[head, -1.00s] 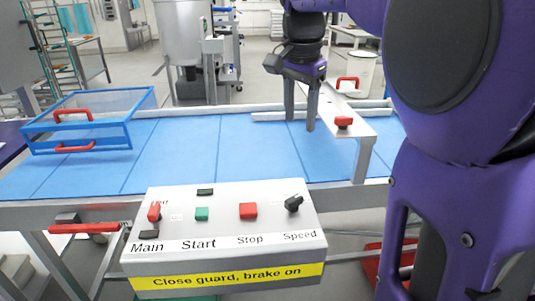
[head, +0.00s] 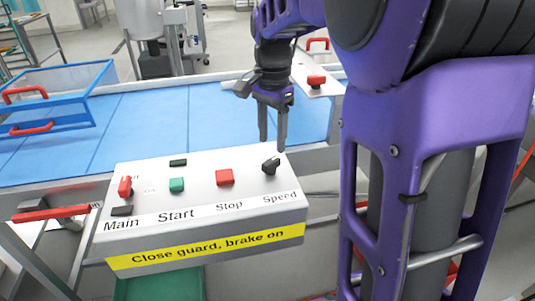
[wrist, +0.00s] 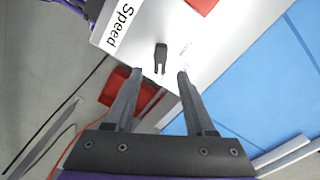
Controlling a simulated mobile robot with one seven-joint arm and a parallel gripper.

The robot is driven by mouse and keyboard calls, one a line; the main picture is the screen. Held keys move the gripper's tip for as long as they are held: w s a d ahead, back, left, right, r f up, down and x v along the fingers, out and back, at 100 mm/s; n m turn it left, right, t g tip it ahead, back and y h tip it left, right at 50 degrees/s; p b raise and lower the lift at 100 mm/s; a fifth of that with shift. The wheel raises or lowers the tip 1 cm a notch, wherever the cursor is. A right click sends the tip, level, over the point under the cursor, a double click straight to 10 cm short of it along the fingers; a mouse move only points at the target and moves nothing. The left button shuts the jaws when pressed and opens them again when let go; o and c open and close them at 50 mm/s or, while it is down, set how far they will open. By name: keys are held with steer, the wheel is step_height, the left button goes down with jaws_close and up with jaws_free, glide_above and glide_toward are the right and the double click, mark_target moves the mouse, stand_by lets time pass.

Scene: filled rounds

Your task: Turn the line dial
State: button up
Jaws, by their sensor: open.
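The dial is a small black knob (head: 270,165) above the word Speed at the right end of the grey control box (head: 205,240). In the wrist view the knob (wrist: 161,58) lies ahead of and between my fingertips, apart from them. My gripper (head: 272,145) is open and empty, pointing down just above and behind the knob in the head view. It also shows at the bottom of the wrist view (wrist: 158,72). No finger is seen touching the knob.
The box also carries a red Main switch (head: 125,186), a green Start button (head: 177,185) and a red Stop button (head: 225,177). Behind is a blue conveyor (head: 150,130) with a blue-framed guard (head: 60,90) at left. A red-knobbed bracket (head: 317,80) stands behind my gripper.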

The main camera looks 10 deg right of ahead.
mark_target(272, 160)
step_height(272, 160, down, 6)
steer(key=shift+r+b, duration=0.2)
steer(key=shift+b, duration=0.2)
jaws_close()
